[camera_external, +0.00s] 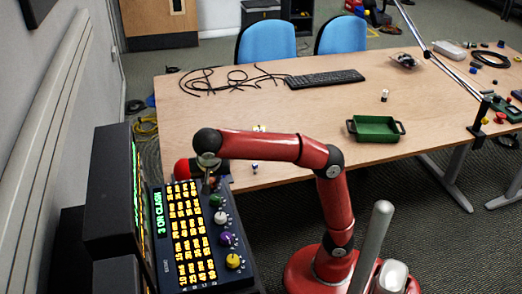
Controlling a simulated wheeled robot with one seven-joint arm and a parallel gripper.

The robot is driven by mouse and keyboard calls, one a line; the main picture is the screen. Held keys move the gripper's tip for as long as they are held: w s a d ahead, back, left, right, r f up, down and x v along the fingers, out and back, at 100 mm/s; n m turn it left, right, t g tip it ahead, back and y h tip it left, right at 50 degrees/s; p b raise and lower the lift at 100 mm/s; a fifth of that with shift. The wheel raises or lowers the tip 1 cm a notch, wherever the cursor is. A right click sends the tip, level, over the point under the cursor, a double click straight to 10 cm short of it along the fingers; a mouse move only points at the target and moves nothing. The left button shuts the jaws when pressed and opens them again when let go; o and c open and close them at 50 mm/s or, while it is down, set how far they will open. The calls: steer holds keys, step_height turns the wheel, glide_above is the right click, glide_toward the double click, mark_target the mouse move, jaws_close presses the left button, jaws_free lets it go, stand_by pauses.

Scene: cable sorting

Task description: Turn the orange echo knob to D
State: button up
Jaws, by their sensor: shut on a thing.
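A dark control panel (185,286) stands at the lower left, with rows of lit yellow labels and a green text strip. Down its right side run a green knob (215,200), a white knob (220,218), a purple knob (226,239) and a yellow knob (233,261). My gripper (209,186) points down at the upper end of this knob row, just above the green knob. It is shut on a knob there that the gripper hides. No clearly orange knob shows, and the letter its pointer faces cannot be read.
Tall black units (108,190) stand left of the panel. The wooden table (300,115) behind holds black cables (222,80), a keyboard (325,78) and a green tray (374,129). My arm reaches across the table's front edge.

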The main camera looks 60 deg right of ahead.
mark_target(217, 214)
steer(key=o, duration=1)
steer(key=shift+c, duration=0.2)
steer(key=shift+s+a+r, duration=0.1)
steer(key=shift+a+r, duration=0.1)
steer(key=shift+r, duration=0.25)
steer(key=shift+a+v, duration=0.2)
steer(key=shift+v, duration=1)
steer(key=s+a, duration=0.6)
steer(key=shift+s+a+f, duration=0.1)
steer(key=shift+a+f, duration=0.1)
steer(key=shift+a, duration=0.05)
steer(key=shift+s+a, duration=0.9)
steer(key=shift+a, duration=0.05)
